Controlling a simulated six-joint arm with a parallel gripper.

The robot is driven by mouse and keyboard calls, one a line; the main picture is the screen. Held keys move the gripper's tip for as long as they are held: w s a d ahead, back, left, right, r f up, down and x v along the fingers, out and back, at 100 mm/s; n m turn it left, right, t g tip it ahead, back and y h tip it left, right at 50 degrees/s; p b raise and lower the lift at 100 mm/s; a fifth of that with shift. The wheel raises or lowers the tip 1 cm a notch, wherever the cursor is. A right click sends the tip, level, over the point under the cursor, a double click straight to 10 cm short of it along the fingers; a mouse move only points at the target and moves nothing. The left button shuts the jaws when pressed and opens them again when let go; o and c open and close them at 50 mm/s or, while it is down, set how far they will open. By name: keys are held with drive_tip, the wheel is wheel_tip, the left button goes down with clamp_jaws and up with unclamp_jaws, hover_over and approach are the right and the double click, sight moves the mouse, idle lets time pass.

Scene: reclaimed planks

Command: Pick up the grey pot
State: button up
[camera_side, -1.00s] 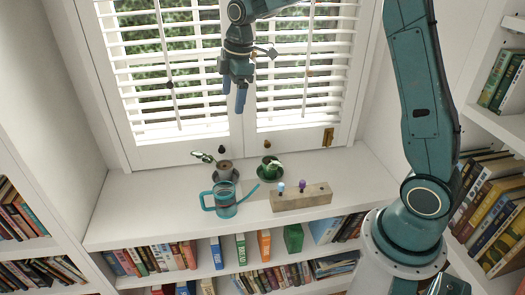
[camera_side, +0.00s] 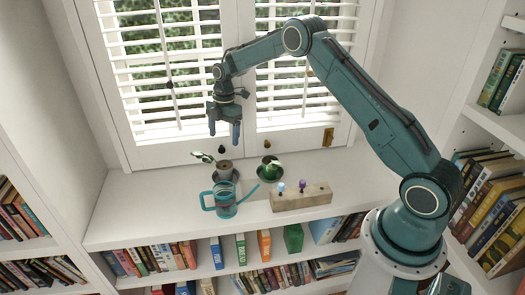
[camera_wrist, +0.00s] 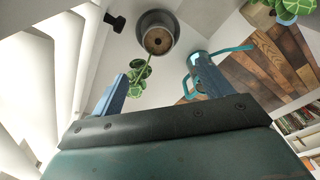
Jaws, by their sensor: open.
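The grey pot (camera_side: 225,173) stands on the white shelf top below the window, with a leafy stem leaning out to its left. In the wrist view the grey pot (camera_wrist: 145,24) shows from above, with brown soil inside and green leaves hanging toward me. My gripper (camera_side: 224,139) is open and empty above the pot, pointing down, with a clear gap between fingertips and pot. In the wrist view my gripper (camera_wrist: 161,68) has its two blue fingers spread apart, the leaves between them and the pot beyond.
A teal watering can (camera_side: 223,201) stands just in front of the pot, its spout reaching right. A wooden block (camera_side: 302,197) with small knobs lies front right. The window blinds (camera_side: 170,75) are close behind.

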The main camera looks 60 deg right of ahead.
hover_over(224, 166)
drive_tip(key=shift+s+a+f, duration=0.1)
drive_tip(key=shift+s+f, duration=0.1)
drive_tip(key=shift+f, duration=1.95)
drive_tip(key=shift+s+a+f, duration=0.1)
drive_tip(key=shift+s+f, duration=0.1)
drive_tip(key=shift+f, duration=1.95)
drive_tip(key=shift+f, duration=0.1)
drive_tip(key=shift+w+f, duration=0.1)
drive_tip(key=shift+f, duration=2.4)
drive_tip(key=c, duration=1.3)
drive_tip(key=shift+r, duration=0.2)
